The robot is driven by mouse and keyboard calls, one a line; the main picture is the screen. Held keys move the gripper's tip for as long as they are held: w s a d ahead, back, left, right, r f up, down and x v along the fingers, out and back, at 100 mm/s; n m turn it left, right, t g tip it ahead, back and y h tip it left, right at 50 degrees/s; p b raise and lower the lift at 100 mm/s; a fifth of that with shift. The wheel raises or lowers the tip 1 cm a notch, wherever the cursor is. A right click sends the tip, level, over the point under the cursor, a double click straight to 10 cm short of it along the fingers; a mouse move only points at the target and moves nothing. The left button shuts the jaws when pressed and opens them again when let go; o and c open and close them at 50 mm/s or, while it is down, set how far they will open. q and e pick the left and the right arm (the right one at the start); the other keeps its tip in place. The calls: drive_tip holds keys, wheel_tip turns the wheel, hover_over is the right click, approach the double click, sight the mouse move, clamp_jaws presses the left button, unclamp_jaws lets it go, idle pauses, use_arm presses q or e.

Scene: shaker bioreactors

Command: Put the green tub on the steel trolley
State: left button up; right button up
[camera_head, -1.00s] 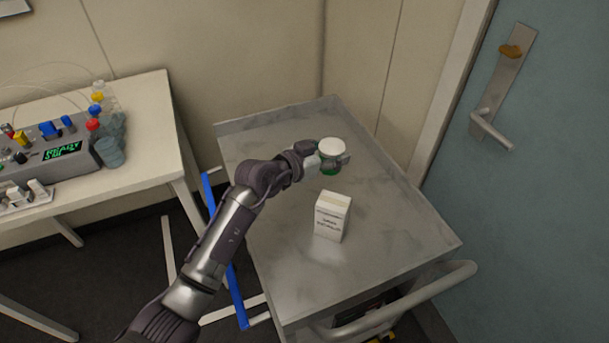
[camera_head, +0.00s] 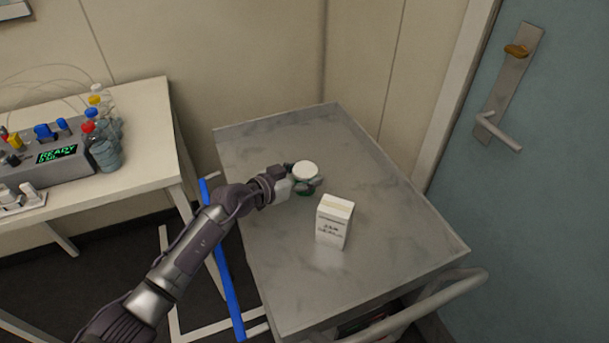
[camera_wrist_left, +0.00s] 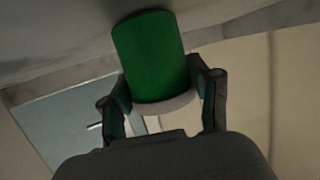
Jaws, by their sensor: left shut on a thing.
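The green tub (camera_head: 305,191) with its white lid is over the steel trolley (camera_head: 395,205), left of the middle of its top. My left gripper (camera_head: 304,178) reaches in from the left and is shut on the tub, its fingers on either side just below the lid. In the left wrist view the tub (camera_wrist_left: 150,55) shows between the fingers, with its base close to the grey steel top. I cannot tell whether the base touches the steel. My right gripper is not in view.
A white printed box (camera_head: 333,222) stands on the trolley just right of and nearer than the tub. The trolley's far and right areas are bare. A white table (camera_head: 140,165) with a shaker unit (camera_head: 50,155) and bottles stands left. A door (camera_head: 540,200) is right.

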use_arm(q)
drive_tip(key=o, duration=1.2)
drive_tip(key=shift+f, duration=0.15)
drive_tip(key=p+v, duration=0.2)
drive_tip(key=v, duration=0.8)
drive_tip(key=shift+s+a+r, duration=0.2)
drive_tip(key=shift+s+r, duration=0.05)
drive_tip(key=shift+s+a+r, duration=0.25)
drive_tip(key=shift+s+a, duration=0.2)
drive_tip(key=shift+a, duration=0.05)
